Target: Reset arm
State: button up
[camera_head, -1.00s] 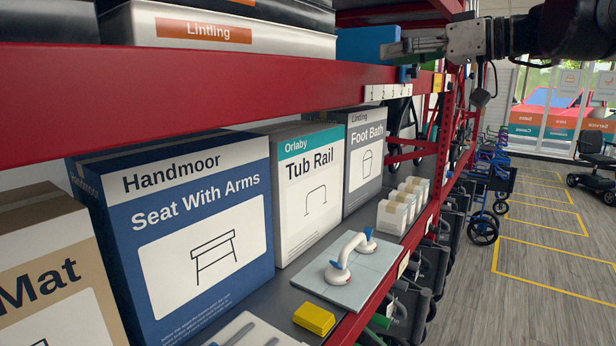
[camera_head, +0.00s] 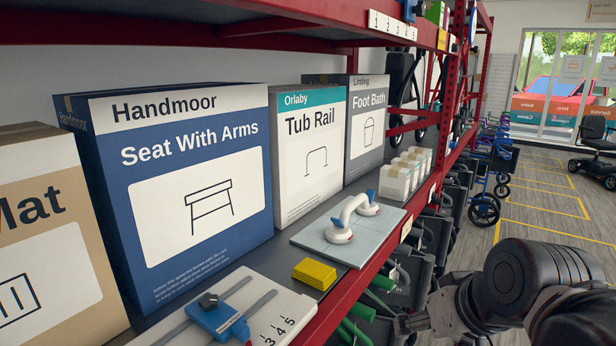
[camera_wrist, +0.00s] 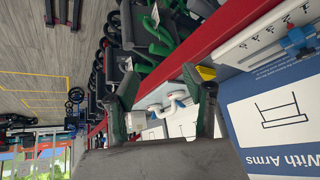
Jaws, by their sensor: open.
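My gripper (camera_wrist: 160,80) is open and empty in the wrist view, its two dark green-grey fingers spread apart. In the head view my arm comes in at the lower right, in front of the shelf's outer edge. The gripper end there is small and partly lost among dark and green things behind it. The wrist view looks sideways along the red shelf edge (camera_wrist: 225,30), with the white suction grab handle (camera_wrist: 170,104) showing between and behind the fingers. No finger visibly touches anything.
The shelf holds the blue Seat With Arms box (camera_head: 180,200), Tub Rail box (camera_head: 309,160), grab handle (camera_head: 350,218) on a tile, yellow block (camera_head: 314,273) and a white slider board (camera_head: 285,318). Wheeled walkers (camera_head: 487,205) stand beyond. The aisle floor (camera_head: 535,235) at right is open.

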notch_tip(320, 180, down, 6)
jog(key=s+d+m+h, duration=0.1)
jog(key=s+d, duration=0.1)
jog(key=shift+s+h+b, duration=0.3)
jog(key=shift+s+b, duration=0.05)
jog(key=shift+b, duration=0.05)
jog(key=shift+r, duration=0.15)
dwell(1.6)
